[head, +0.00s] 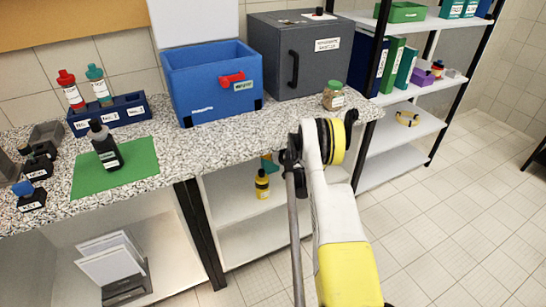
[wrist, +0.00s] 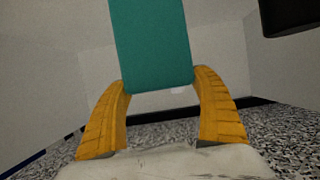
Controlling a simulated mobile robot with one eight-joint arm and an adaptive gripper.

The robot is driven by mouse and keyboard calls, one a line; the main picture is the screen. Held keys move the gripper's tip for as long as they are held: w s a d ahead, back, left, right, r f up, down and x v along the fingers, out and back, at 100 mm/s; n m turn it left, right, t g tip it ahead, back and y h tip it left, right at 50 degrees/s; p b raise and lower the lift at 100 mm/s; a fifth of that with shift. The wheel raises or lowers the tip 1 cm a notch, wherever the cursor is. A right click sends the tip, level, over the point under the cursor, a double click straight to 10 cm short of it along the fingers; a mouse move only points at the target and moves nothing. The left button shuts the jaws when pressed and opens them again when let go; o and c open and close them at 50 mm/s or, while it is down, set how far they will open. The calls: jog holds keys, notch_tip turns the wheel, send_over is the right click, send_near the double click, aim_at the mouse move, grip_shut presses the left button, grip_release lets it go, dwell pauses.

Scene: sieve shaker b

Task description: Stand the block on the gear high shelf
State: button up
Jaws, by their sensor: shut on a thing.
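A teal block (wrist: 152,42) is held between the two yellow fingers of my gripper (wrist: 162,85) in the wrist view. The fingers touch the lower sides of the block, and its far end runs out of the picture. In the head view my wrist is at the counter's front edge, and a small teal patch (head: 267,161) shows just left of it below the counter top; it seems to be the block, mostly hidden. A black shelf rack (head: 415,88) stands at the right with several white levels. I cannot read which level is the gear high shelf.
The speckled counter (head: 200,150) carries a blue bin (head: 212,95), a grey cabinet (head: 290,68), a jar (head: 333,97) and a green mat (head: 90,180) with a dark bottle. Tiled floor (head: 460,220) is clear at right.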

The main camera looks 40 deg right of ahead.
jog(key=shift+s+d, duration=0.1)
jog(key=shift+d, duration=0.3)
jog(key=f, duration=0.1)
jog(key=f+b, duration=0.2)
jog(key=shift+d+f, duration=0.2)
jog(key=shift+d, duration=0.05)
jog(key=o, duration=1.4)
jog(key=shift+f, duration=0.2)
jog(key=p+v, duration=0.3)
jog(key=v, duration=0.9)
jog(key=shift+r, duration=0.15)
